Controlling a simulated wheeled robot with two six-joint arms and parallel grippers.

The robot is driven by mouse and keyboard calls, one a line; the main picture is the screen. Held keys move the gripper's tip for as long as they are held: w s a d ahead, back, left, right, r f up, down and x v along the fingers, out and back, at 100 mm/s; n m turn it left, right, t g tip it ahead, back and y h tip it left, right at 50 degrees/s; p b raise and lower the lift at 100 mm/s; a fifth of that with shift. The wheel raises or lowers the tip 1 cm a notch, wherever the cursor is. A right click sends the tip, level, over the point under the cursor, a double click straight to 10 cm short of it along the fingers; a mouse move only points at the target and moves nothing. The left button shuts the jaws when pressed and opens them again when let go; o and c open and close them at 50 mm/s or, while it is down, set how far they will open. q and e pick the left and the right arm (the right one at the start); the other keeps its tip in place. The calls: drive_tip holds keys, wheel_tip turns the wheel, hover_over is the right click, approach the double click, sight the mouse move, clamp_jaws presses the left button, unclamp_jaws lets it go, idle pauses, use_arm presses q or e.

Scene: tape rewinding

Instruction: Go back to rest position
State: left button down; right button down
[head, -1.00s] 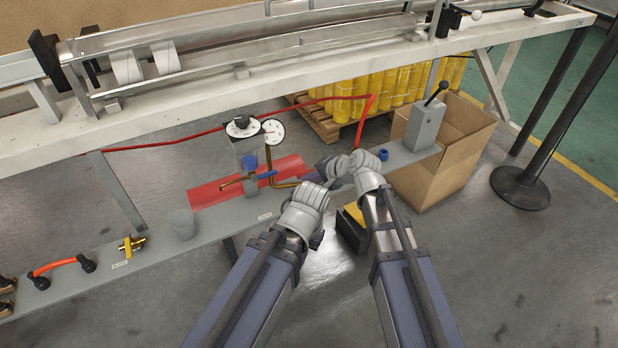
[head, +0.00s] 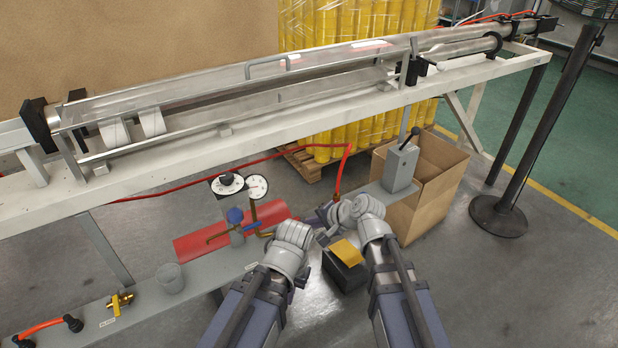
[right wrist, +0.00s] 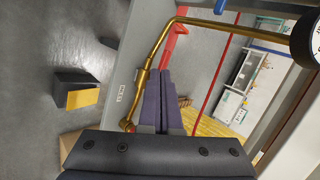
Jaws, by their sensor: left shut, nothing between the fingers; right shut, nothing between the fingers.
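My left gripper (head: 296,234) is shut and empty, low in front of the grey shelf. My right gripper (head: 356,209) is shut and empty, to the right of the left one and a little farther out, near the shelf's right part. Both look like closed grey hands and are apart from each other. My forearms come up from the bottom edge.
A black box with a yellow top (head: 345,268) sits below. A cardboard box (head: 437,175) and a post (head: 545,125) stand right.

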drive_tip(key=s+d+f+n+g+h, duration=0.3)
drive_tip(key=s+f+n+h, duration=0.15)
drive_tip(key=s, duration=0.45)
drive_tip(key=s+d+f+n+g+h, duration=0.35)
drive_tip(key=s+n, duration=0.25)
drive_tip(key=s, duration=0.2)
wheel_tip(320, 180, up, 27)
drive_tip(key=p, duration=2.6)
drive_tip(key=shift+s+d+n+t+h, duration=0.3)
drive_tip(key=shift+d+n+t+h, duration=0.05)
drive_tip(key=shift+d+h, duration=0.05)
drive_tip(key=shift+r, duration=0.1)
